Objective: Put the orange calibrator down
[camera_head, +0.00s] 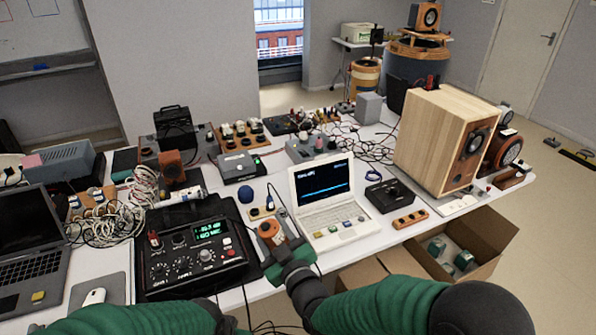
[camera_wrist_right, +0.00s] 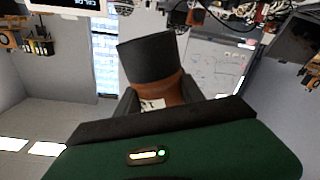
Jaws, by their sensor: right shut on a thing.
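The orange calibrator (camera_head: 270,232) is in my right gripper (camera_head: 280,242), at the front edge of the table between the black measuring unit and the white laptop. In the right wrist view, the calibrator (camera_wrist_right: 172,90) shows as an orange-brown body with a dark grey end, between the dark fingers (camera_wrist_right: 160,103). The gripper is shut on it. I cannot tell whether the calibrator touches the table. My left arm's green sleeve shows at the bottom left of the head view, but its gripper is not visible.
The black measuring unit (camera_head: 197,252) stands close left and the white laptop (camera_head: 328,205) close right. Cables and devices crowd the white table (camera_head: 420,226). An open cardboard box (camera_head: 484,238) stands below its right front edge.

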